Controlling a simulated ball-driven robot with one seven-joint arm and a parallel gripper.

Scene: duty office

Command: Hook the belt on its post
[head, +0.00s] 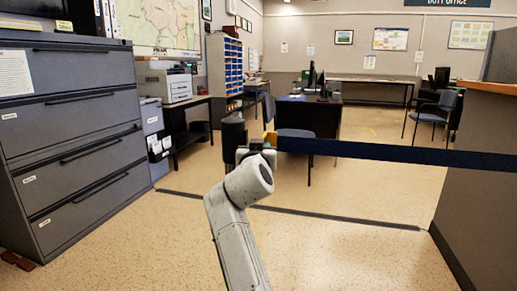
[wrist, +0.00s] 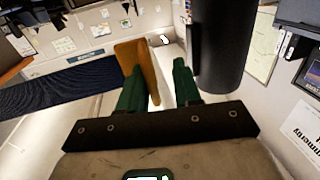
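The dark blue belt (head: 400,153) runs level across the head view, with an orange-yellow clip (head: 270,138) at its left end. In the wrist view the belt (wrist: 55,92) comes in from the left to the orange clip (wrist: 132,60). The dark upright post (head: 233,136) stands just left of the clip, and in the wrist view the post (wrist: 222,45) is right of the fingers. My gripper (head: 257,143) is at the clip. Its green fingers (wrist: 160,75) are apart, with the clip against the left one and a bright gap before the right one.
Grey filing drawers (head: 75,125) stand at the left, and a counter (head: 480,170) at the right. A desk (head: 310,112) and a chair (head: 297,140) are behind the belt. The floor (head: 350,250) in front is clear, with a dark strip (head: 310,213) across it.

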